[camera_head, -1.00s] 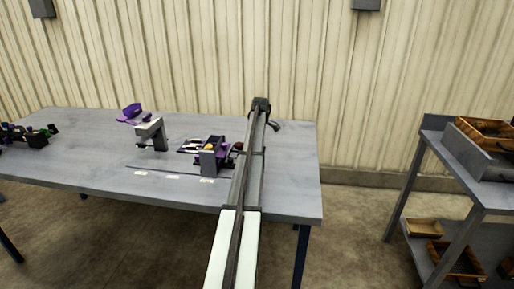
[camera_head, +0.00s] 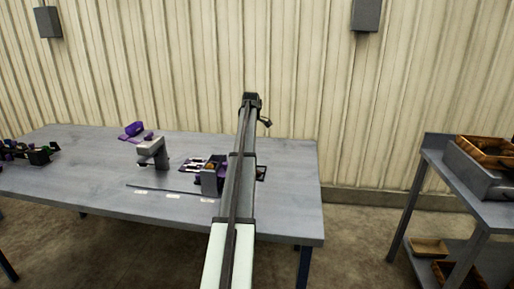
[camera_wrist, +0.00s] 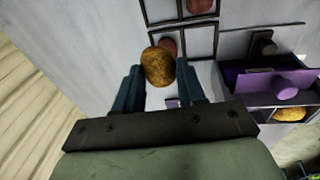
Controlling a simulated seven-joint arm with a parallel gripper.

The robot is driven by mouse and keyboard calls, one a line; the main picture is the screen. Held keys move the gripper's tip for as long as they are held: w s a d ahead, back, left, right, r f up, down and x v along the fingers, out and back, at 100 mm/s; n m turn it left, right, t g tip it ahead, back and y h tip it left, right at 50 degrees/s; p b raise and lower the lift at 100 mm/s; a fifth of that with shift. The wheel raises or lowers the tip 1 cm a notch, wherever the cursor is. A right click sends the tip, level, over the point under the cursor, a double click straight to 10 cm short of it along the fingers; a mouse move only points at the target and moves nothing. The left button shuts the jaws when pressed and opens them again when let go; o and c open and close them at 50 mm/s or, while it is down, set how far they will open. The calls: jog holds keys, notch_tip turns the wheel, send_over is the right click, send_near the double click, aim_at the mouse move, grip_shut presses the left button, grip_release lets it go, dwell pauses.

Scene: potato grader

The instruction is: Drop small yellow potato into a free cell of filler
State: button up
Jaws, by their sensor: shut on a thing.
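In the wrist view, my gripper (camera_wrist: 161,72) is shut on a small yellow-brown potato (camera_wrist: 157,64), which shows between the two dark fingers. The filler (camera_wrist: 182,22), a black-rimmed grid of pale cells, lies beyond the fingertips at the top. One reddish potato (camera_wrist: 201,5) sits in its upper right cell and another (camera_wrist: 169,46) in its lower left cell, partly hidden by the held potato. The upper left and lower right cells look empty where visible. I cannot judge the height of the held potato above the filler.
A purple-and-black device (camera_wrist: 265,82) stands right of the filler, with another yellow potato (camera_wrist: 289,114) in its compartment. In the head view, a grey device (camera_head: 153,152) stands left on the grey table (camera_head: 90,180). A shelf (camera_head: 488,190) with trays stands at right.

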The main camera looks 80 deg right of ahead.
jog(key=w+a+r+n, duration=0.1)
jog(key=w+a+r, duration=0.1)
jog(key=w, duration=0.4)
jog(key=w+a+r+n, duration=0.1)
jog(key=w+a+r, duration=0.2)
jog(key=w, duration=0.4)
jog(key=a+r+m+g, duration=0.2)
jog(key=a+m, duration=0.6)
jog(key=m, duration=1.2)
jog(key=shift+s+r+g+y, duration=0.3)
jog(key=shift+s+r+g, duration=0.1)
jog(key=shift+r, duration=0.2)
jog(key=shift+f+m, duration=0.15)
jog(key=shift+m, duration=0.15)
jog(key=shift+f, duration=2.85)
